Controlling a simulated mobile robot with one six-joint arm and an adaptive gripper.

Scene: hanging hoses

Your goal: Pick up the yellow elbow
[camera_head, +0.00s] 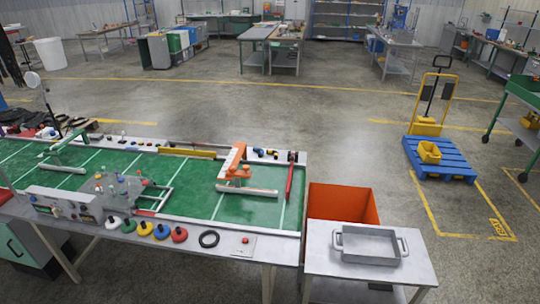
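A row of small parts lies on the back rim of the green-topped table, right of the middle. A small yellow and dark piece (270,153) in that row may be the yellow elbow, but it is too small to tell its shape. Blue and black pieces (258,151) lie beside it. My gripper is not in view, so I cannot see where it is relative to these parts.
A grey tray (369,245) sits on a side table, beside an orange bin (342,203). Open floor lies behind.

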